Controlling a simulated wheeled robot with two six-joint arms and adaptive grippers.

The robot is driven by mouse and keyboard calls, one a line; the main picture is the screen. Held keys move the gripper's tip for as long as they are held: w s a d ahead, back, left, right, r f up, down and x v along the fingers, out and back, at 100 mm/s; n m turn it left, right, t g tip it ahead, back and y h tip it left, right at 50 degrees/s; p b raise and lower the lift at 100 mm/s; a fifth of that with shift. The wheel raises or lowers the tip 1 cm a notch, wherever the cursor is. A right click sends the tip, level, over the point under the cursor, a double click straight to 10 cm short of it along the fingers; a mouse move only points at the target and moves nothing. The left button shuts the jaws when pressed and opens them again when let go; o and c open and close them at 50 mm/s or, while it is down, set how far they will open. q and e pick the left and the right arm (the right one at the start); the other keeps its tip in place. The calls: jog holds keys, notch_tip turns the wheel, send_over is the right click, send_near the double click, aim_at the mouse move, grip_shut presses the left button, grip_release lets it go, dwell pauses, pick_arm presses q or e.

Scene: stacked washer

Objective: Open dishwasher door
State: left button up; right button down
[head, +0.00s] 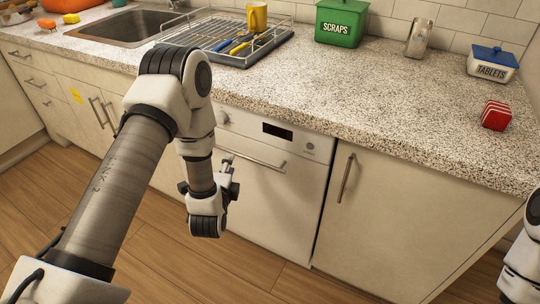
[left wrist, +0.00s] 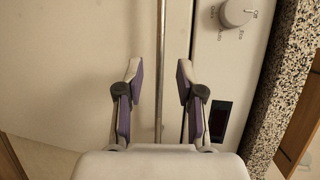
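The dishwasher door (head: 268,208) is white and closed, set under the counter. Its bar handle (head: 262,162) runs across the upper front, below a dark display (head: 277,131). My left gripper (head: 229,167) is at the left part of the handle. In the left wrist view the left gripper (left wrist: 159,72) is open, its fingers apart on either side of the handle (left wrist: 159,40), with gaps between the pads and the bar. Part of the door's left side is hidden behind my left arm. My right gripper is not seen; only part of that arm shows at the right edge.
The speckled countertop (head: 370,100) overhangs the front. A cabinet with a vertical handle (head: 346,178) stands right of the dishwasher. On the counter are a dish rack (head: 210,48), a green scraps bin (head: 340,24) and a tablets box (head: 492,66). The wooden floor (head: 165,240) in front looks clear.

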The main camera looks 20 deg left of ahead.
aim_at(232, 152)
pick_arm(q)
jog(key=x, duration=0.7)
jog(key=shift+w+a, duration=0.3)
jog(key=shift+a, duration=0.05)
grip_shut()
